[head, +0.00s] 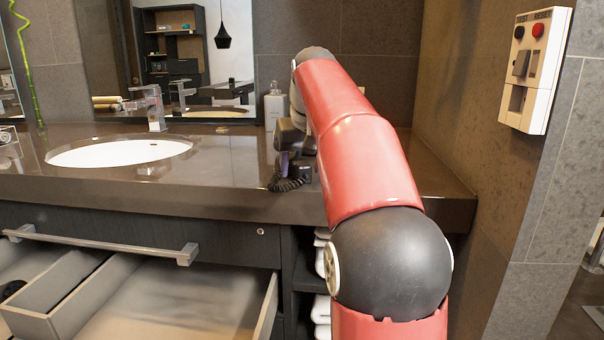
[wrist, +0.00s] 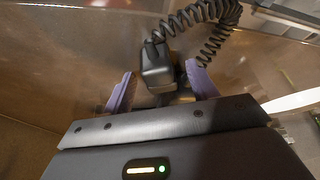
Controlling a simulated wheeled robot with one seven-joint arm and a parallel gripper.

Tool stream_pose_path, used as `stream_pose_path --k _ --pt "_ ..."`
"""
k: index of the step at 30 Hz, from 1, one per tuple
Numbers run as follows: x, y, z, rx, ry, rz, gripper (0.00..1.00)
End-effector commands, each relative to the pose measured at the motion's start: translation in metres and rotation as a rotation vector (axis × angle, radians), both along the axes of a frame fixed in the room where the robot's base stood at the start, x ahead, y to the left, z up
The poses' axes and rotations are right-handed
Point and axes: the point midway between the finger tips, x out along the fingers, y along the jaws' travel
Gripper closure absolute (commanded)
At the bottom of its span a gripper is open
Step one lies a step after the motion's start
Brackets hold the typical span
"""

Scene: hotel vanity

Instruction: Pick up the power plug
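The power plug (wrist: 156,62) is black, with a coiled black cord (wrist: 212,22) running from it toward the upper right in the wrist view. My gripper (wrist: 160,70) has two purple fingers spread apart, one on each side of the plug, with a visible gap on both sides. In the head view my gripper (head: 284,160) is low over the counter's front part, mostly hidden by my red arm. The coiled cord (head: 286,184) hangs at the counter's front edge there. The plug is hard to make out in the head view.
The dark counter (head: 235,180) holds a white sink (head: 118,152) and a faucet (head: 152,107) at left. A bottle (head: 274,105) stands behind my gripper. A drawer (head: 170,300) is open below. A wall outlet box (head: 535,70) is at right.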

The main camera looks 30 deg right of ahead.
Motion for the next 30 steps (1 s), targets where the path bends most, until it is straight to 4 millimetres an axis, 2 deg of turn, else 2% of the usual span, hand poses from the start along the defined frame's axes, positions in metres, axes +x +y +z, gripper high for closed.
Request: stream_pose_path --k 1,12,22,26,30 --pt "0.0 0.0 0.0 0.0 0.0 0.0 0.47" --pt "0.0 0.0 0.0 0.0 0.0 0.0 0.94" --pt "0.0 0.0 0.008 0.0 0.0 0.0 0.94" --pt "0.001 0.0 0.023 -0.001 -0.001 0.001 0.94" --pt "0.001 0.0 0.049 -0.001 -0.003 0.001 0.94"
